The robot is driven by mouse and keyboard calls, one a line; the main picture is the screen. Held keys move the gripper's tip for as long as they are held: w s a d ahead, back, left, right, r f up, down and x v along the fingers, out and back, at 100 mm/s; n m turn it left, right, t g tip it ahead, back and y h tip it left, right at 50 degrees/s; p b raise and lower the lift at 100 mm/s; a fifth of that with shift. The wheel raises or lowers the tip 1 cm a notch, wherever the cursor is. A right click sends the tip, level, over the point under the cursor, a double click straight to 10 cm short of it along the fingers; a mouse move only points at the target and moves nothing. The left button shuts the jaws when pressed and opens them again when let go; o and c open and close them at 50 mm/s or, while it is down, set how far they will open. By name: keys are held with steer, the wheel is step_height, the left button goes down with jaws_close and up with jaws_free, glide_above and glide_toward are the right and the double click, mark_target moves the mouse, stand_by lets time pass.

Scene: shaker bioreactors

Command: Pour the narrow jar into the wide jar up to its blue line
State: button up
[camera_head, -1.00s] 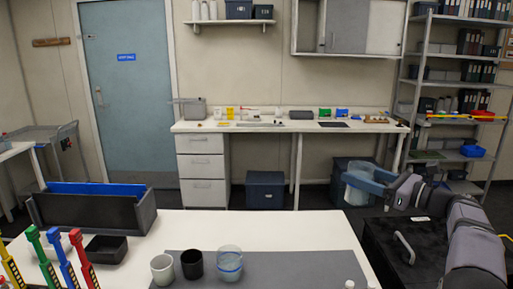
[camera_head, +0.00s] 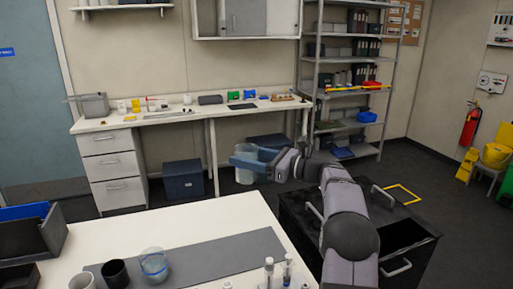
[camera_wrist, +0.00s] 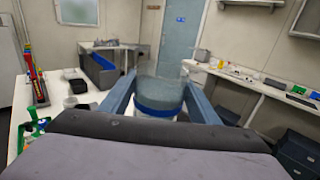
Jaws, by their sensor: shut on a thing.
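My gripper (camera_head: 256,157) is shut on a clear jar (camera_head: 244,175) and holds it upright in the air, beyond the right part of the front table. In the wrist view the clear jar (camera_wrist: 160,92) sits between the two blue-grey fingers, with a blue band around it and greyish contents. I cannot tell its fill level. A second clear jar (camera_head: 153,264) with blue rings stands on the grey mat (camera_head: 215,250), to the left of and nearer than my gripper. Which jar is wider is hard to judge.
A black cup (camera_head: 115,274) and a white cup (camera_head: 82,282) stand left of the table jar. Small white-capped bottles (camera_head: 269,272) stand at the table's front right. A dark open box (camera_head: 22,237) is at the left. The mat's middle is clear.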

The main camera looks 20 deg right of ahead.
steer(key=w+a+f, duration=0.3)
steer(key=a+f, duration=2)
steer(key=a, duration=0.1)
steer(key=shift+f, duration=0.1)
steer(key=shift+f+n+b, duration=0.7)
steer(key=shift+f+b, duration=0.1)
steer(key=shift+f, duration=1.3)
step_height(320, 180, up, 6)
steer(key=s+a+n+h+p, duration=0.1)
steer(key=a+n+h+p, duration=0.1)
steer(key=n+p, duration=0.2)
steer(key=p, duration=0.3)
steer(key=shift+s+a+f, duration=0.15)
steer(key=shift+f, duration=0.05)
steer(key=shift+s+a+n+h+b, duration=0.15)
steer(key=shift+n+h+b, duration=0.35)
steer(key=shift+n+b, duration=2.15)
